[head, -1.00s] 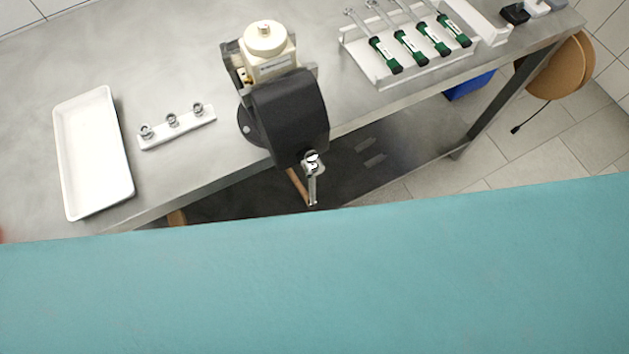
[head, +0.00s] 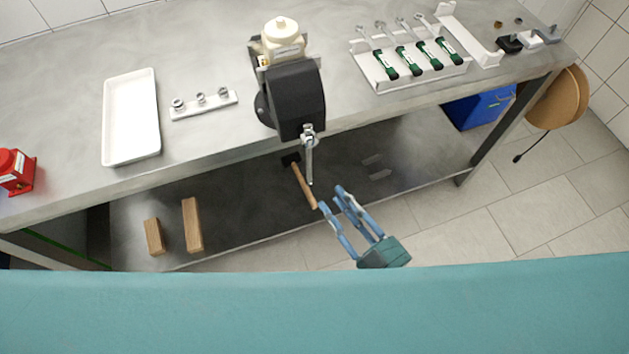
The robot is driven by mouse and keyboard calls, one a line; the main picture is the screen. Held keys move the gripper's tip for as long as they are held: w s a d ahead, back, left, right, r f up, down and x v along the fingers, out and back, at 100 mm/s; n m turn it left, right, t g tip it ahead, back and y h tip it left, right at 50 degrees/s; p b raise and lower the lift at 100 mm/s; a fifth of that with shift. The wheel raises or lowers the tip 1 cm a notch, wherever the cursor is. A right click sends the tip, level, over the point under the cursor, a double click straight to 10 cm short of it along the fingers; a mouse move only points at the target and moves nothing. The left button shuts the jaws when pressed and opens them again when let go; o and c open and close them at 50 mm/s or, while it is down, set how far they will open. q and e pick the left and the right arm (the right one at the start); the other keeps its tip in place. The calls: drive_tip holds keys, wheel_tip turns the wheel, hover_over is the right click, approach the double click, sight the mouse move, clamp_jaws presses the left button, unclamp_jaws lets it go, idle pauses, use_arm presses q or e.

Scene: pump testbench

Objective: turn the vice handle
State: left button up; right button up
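The vice (head: 291,98) is a dark grey block on the front edge of the metal table, with a cream-coloured pump part (head: 282,40) at its top. Its metal handle (head: 309,160) hangs down in front of the table edge, roughly vertical in the picture. My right gripper (head: 331,198) has blue fingers, spread apart and empty. It is below and to the right of the handle's lower end, apart from it in the picture. My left gripper is not in view.
A white tray (head: 108,125) and a small holder with rings (head: 204,105) are left of the vice. A rack with green-handled tools (head: 382,88) is to the right. A red object (head: 14,172) sits far left. On the lower shelf are wooden blocks (head: 192,226) and a hammer-like tool (head: 304,186).

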sight(308, 157)
drive_tip(key=x, duration=0.3)
drive_tip(key=p+x, duration=0.1)
drive_tip(key=x, duration=0.3)
drive_tip(key=p+x, duration=0.1)
drive_tip(key=x, duration=0.3)
drive_tip(key=shift+r, duration=0.4)
drive_tip(key=c, duration=0.3)
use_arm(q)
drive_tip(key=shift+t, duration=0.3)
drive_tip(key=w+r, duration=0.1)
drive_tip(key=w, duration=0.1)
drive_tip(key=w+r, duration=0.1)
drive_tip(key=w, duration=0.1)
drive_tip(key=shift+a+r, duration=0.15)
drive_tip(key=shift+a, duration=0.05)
use_arm(e)
clamp_jaws()
